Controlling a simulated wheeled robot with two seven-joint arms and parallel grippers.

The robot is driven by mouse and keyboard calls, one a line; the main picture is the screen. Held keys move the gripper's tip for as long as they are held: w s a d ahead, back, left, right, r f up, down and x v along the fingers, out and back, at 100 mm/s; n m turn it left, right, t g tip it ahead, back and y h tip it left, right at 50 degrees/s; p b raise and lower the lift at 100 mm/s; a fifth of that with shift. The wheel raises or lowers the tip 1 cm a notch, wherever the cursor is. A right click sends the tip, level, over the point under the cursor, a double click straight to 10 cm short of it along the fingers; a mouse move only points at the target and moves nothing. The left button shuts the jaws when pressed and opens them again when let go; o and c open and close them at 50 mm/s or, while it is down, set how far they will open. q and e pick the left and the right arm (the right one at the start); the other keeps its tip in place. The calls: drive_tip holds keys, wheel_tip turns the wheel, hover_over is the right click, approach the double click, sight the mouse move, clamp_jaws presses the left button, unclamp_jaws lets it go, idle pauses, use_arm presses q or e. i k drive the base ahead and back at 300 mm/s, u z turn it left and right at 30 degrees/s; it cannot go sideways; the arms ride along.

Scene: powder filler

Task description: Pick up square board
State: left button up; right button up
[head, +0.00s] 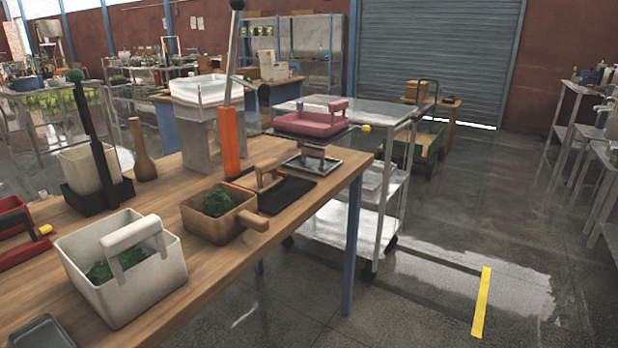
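Neither of my grippers shows in the head view. The wooden workbench (212,273) runs from the lower left to the middle. A flat dark board (289,194) lies near its far right end, with a wooden handled piece (267,176) at its left side. Just behind it lies a square grey plate (325,168) with a raised block-like handle (312,152) on top. I cannot tell for sure which of these two is the square board.
A white handled box (150,283) and a wooden scoop box (210,228), both holding green material, stand on the bench. A steel cart (383,230) stands behind.

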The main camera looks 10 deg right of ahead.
sight(259, 180)
drive_tip(key=z, duration=2)
drive_tip(key=i, duration=1.35)
drive_tip(key=u, duration=1.9)
